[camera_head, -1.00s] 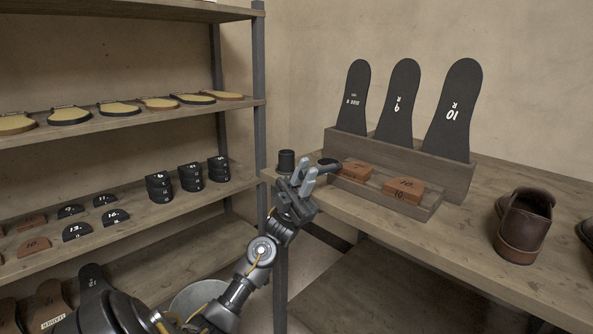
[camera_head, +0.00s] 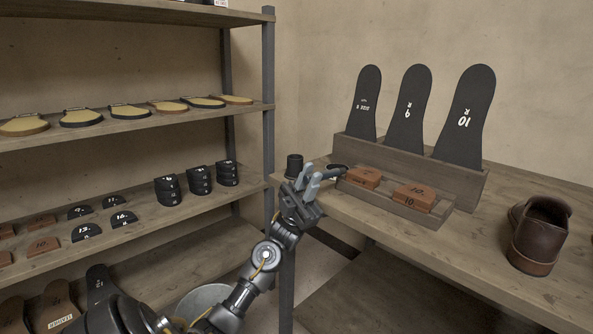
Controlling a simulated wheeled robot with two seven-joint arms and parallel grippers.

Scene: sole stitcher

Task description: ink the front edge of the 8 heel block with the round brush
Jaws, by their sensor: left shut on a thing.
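My left gripper (camera_head: 312,180) is at the left end of the wooden bench and is shut on a thin dark thing, which looks like the round brush (camera_head: 337,170). It points right toward the heel blocks; its tip is too small to make out clearly. Just right of it a brown heel block (camera_head: 364,178) lies in a shallow wooden tray (camera_head: 388,205). Its number is not readable, so I cannot tell if it is the 8. I cannot tell whether the brush touches it. A second brown block (camera_head: 414,194), marked 10, lies farther right in the tray. My right gripper is not in view.
A black cylindrical pot (camera_head: 294,166) stands at the bench's left end, close behind my gripper. Tall black sole templates (camera_head: 407,110) stand in a wooden rack behind the tray. A brown shoe (camera_head: 537,235) stands at right. Shelves (camera_head: 150,218) with heel pieces fill the left.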

